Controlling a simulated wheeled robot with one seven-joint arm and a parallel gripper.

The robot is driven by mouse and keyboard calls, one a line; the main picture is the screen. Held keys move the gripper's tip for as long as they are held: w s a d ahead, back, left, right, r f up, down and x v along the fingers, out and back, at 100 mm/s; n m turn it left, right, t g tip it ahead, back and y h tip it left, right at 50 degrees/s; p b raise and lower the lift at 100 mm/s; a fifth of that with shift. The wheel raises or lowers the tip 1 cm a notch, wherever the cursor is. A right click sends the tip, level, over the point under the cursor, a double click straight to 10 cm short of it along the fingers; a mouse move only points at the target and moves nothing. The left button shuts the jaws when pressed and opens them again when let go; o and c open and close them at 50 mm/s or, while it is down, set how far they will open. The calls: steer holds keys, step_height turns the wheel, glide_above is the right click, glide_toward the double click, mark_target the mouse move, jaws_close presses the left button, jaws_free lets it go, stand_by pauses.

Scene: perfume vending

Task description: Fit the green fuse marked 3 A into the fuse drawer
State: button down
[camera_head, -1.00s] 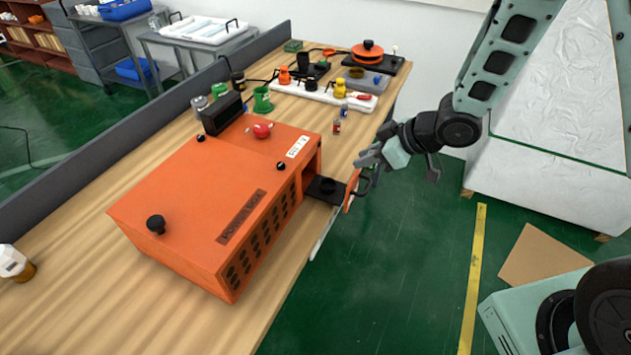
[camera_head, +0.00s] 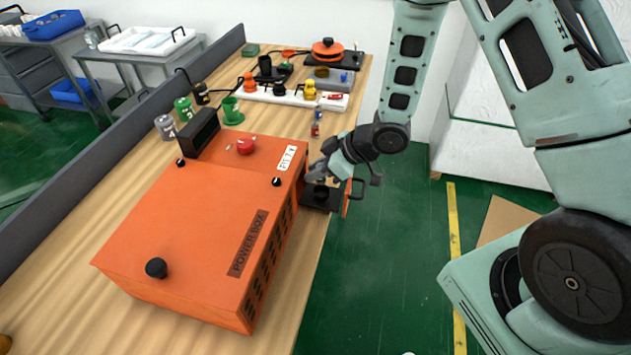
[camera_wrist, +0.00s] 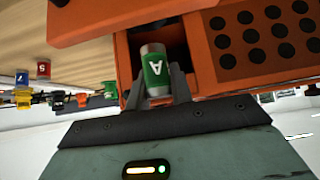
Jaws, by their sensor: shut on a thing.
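The green fuse (camera_wrist: 154,68), with silver ends and a white "A" on its side, is held between my gripper's dark fingers (camera_wrist: 158,86) in the wrist view. The visible marking does not show a 3. The open fuse drawer (camera_head: 322,199) sticks out from the right side of the orange power box (camera_head: 205,225), with a black tray and an orange front with a handle. In the head view my gripper (camera_head: 318,178) is over the inner part of the drawer, close to the box wall. The fuse is hidden there. I cannot tell whether it touches the drawer.
A red fuse (camera_head: 315,129) and a blue one (camera_head: 318,115) stand at the table's right edge behind the box. A white power strip (camera_head: 290,94) with plugs lies beyond. A grey partition (camera_head: 100,165) runs along the left. Open floor lies to the right.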

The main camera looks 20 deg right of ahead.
mark_target(316, 194)
step_height(316, 194, down, 4)
steer(key=shift+r+p, duration=0.1)
steer(key=shift+p, duration=0.25)
steer(key=shift+f, duration=0.2)
steer(key=shift+f+b, duration=0.35)
steer(key=shift+f, duration=0.05)
steer(key=c, duration=1.2)
jaws_free()
steer(key=shift+c, duration=0.2)
steer(key=shift+r, duration=0.15)
